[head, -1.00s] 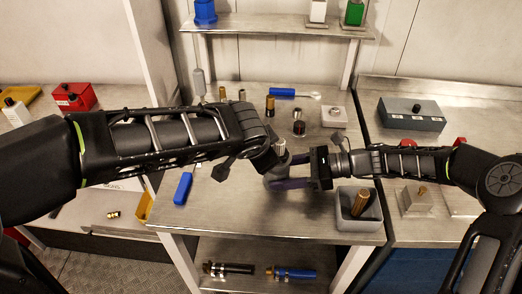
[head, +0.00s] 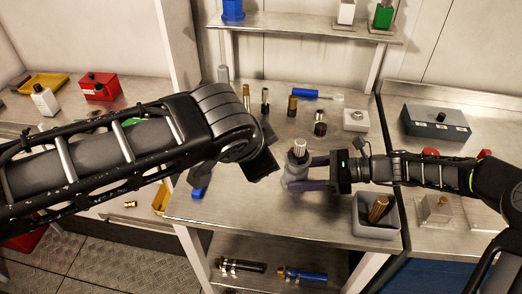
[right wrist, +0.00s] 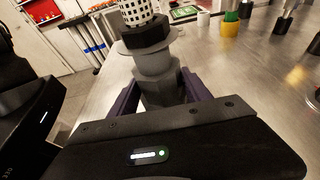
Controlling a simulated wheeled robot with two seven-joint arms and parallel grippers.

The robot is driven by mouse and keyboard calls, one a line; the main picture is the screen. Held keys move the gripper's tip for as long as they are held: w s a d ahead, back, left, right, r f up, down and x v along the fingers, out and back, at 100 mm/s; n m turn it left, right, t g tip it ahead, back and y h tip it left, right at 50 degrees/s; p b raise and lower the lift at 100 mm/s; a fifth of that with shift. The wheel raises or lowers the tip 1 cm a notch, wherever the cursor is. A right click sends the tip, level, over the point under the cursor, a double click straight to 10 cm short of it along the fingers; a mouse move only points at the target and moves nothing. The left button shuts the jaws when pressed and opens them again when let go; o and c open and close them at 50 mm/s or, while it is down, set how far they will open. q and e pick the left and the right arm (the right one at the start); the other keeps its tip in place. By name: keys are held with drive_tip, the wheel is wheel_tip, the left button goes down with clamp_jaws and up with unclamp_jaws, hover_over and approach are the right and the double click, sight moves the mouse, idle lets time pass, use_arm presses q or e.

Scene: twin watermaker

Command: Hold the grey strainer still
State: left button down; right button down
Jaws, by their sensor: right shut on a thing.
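The grey strainer (head: 296,172) stands upright on the middle bench. Its pale perforated top (right wrist: 139,12) and a black collar below it show in the right wrist view, cut off by the upper edge. My right gripper (head: 308,172) comes in from the right, its purple fingers on either side of the strainer's grey body (right wrist: 158,82), shut on it. My left gripper (head: 262,165) is just left of the strainer, apart from it in the head view. Its fingers are hidden, so I cannot tell if it is open.
A grey bin (head: 376,222) with a brass cylinder (head: 378,208) stands right of the strainer at the bench's front. Several small cylinders and a blue-handled tool (head: 291,92) stand or lie behind. A blue object (head: 199,191) lies left. The front middle of the bench is clear.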

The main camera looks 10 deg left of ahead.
idle(0.4)
drive_tip(key=shift+c, duration=2)
unclamp_jaws()
drive_tip(key=shift+d, duration=0.1)
drive_tip(key=v, duration=1.2)
